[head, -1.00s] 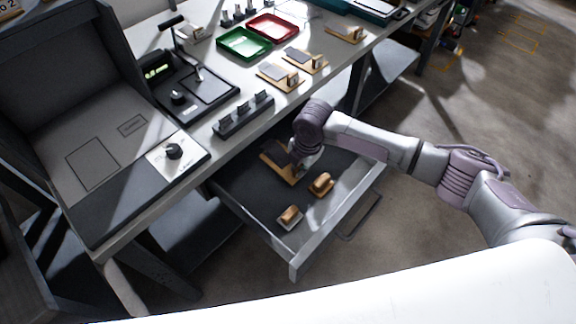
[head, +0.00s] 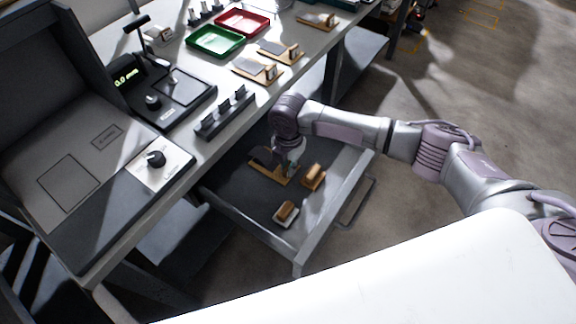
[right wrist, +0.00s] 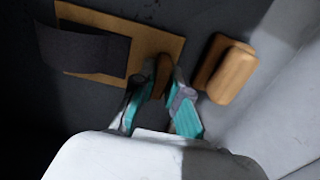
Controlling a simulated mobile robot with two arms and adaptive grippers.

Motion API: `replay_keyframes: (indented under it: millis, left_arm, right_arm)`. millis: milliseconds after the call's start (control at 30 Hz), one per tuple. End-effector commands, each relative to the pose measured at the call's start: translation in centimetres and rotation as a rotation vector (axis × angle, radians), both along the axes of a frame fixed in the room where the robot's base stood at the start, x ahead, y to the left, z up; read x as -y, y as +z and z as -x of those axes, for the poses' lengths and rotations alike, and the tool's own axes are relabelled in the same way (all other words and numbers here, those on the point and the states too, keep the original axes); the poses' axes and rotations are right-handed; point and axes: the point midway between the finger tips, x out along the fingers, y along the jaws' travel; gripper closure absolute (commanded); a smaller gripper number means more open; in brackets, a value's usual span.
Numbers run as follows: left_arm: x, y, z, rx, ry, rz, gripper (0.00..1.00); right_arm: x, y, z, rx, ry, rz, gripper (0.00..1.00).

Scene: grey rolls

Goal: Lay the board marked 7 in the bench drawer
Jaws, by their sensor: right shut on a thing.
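The pulled-out bench drawer (head: 300,246) has a dark floor and light walls. My right gripper (head: 287,168) is down inside it, shut on the upright brown block of a tan board (head: 258,170) with a dark grey sheet. The right wrist view shows the teal fingertips (right wrist: 160,95) on either side of that block, at one end of the board (right wrist: 152,38). The board looks flat over the drawer floor; I cannot tell whether it touches it. No number can be read on it. My left gripper is not in view.
Two wooden-backed blocks lie in the drawer: one (head: 313,176) close to the right of the board, one (head: 286,212) nearer the front. On the bench are similar boards (head: 258,71), a green tray (head: 215,41), a red tray (head: 243,22) and a dark peg rack (head: 225,115).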

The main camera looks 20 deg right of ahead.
Motion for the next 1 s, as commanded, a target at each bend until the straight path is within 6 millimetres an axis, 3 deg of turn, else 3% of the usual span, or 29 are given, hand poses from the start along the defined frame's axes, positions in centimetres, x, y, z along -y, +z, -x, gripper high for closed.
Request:
replay_keyframes:
  millis: [33, 67, 200, 567, 667, 1000]
  left_arm:
    - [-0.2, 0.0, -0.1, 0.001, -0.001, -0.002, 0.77]
    - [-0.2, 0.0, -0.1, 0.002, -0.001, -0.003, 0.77]
    - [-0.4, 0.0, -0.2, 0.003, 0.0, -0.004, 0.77]
    - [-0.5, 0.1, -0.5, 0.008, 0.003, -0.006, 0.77]
    - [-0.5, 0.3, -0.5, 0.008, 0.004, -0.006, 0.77]
    - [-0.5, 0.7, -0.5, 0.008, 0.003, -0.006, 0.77]
  right_arm:
    - [0.0, -0.2, 0.0, -0.001, 0.0, 0.0, 1.0]
    - [0.0, -0.2, 0.0, 0.0, 0.0, 0.0, 0.81]
    - [0.0, -0.1, 0.0, 0.0, 0.0, 0.0, 0.61]
    - [0.0, 0.4, 0.0, 0.002, 0.0, -0.001, 0.61]
    - [0.0, 1.8, -0.1, 0.002, 0.0, -0.002, 0.61]
    - [0.0, 8.9, -0.1, 0.003, 0.0, -0.002, 0.61]
